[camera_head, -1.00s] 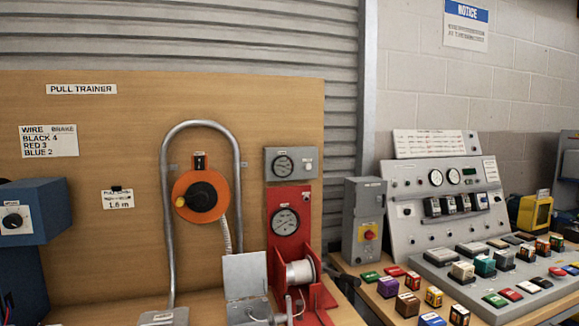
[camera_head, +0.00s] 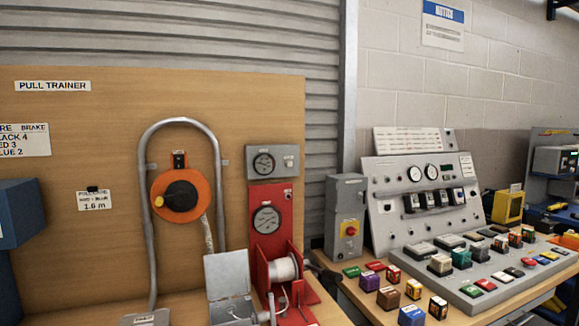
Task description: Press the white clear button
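A grey gauge box (camera_head: 273,175) is fixed to the wooden board above a red stand. A small pale button (camera_head: 289,163) is on its right side, beside the round dial. Its label is too small to read, so I cannot tell if it is the white clear button. The sloped grey control panel (camera_head: 400,178) at the right also carries small knobs and switches, too small to identify. Neither of my grippers is in view.
The wooden board (camera_head: 85,240) holds an orange reel (camera_head: 163,187) inside a bent metal pipe. A red winch stand (camera_head: 264,195) stands at its front. Several coloured blocks, such as a brown one (camera_head: 388,298), crowd the right bench.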

